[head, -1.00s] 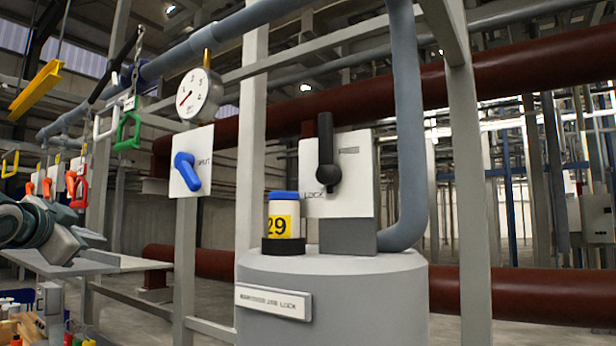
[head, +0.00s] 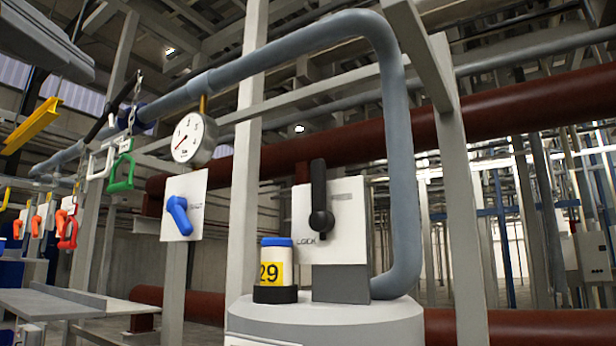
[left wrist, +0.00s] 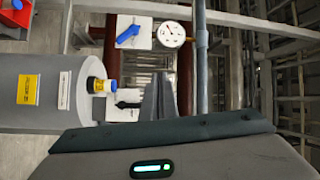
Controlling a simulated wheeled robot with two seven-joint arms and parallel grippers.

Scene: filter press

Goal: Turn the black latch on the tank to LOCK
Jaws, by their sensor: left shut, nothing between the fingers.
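The black latch (head: 320,205) is on a white plate (head: 344,240) above the grey tank (head: 330,322). Its handle points straight up from a round hub. The word LOCK is at the plate's lower left, away from the handle. In the left wrist view, turned sideways, the latch (left wrist: 128,104) shows beside the fingers of my left gripper (left wrist: 160,88). Those fingers are shut and empty. They look close to the latch in that picture, but I cannot tell the gap or any contact. My right gripper is not in view.
A yellow-labelled container with a blue cap (head: 277,268) stands on the tank, left of the latch. A grey pipe (head: 403,180) bends down right of it. A blue lever (head: 180,215) and a gauge (head: 193,138) are farther left. A grey bench (head: 85,303) stands lower left.

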